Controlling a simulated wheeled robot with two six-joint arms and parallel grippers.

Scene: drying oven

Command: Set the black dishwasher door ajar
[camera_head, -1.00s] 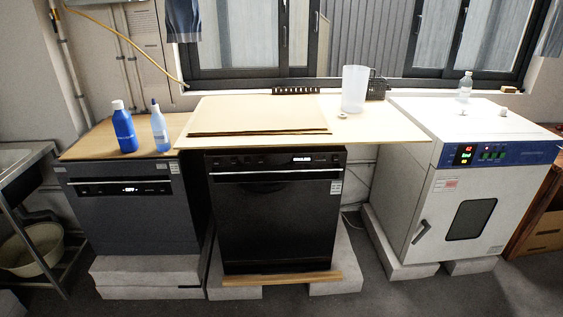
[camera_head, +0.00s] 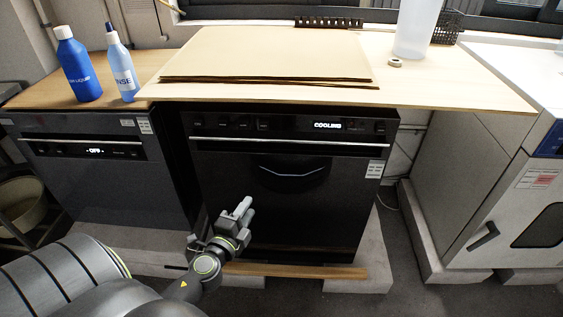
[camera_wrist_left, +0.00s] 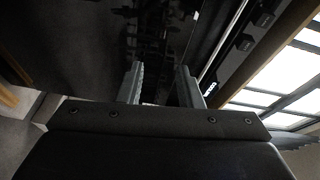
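The black dishwasher (camera_head: 280,200) stands in the middle of the head view under a light board. Its door is closed and upright, with a silver strip, a curved handle recess (camera_head: 292,172) and a lit "COOLING" display near the top. My left gripper (camera_head: 243,209) is in front of the lower left part of the door, below the handle recess. In the left wrist view its two fingers (camera_wrist_left: 160,88) are apart with nothing between them, and the dark door (camera_wrist_left: 155,40) lies beyond them. My right gripper is in neither view.
A dark grey dishwasher (camera_head: 100,165) stands at left, with two blue bottles (camera_head: 80,72) above it. A white oven (camera_head: 450,170) stands at right. A wooden strip (camera_head: 300,270) lies below the door.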

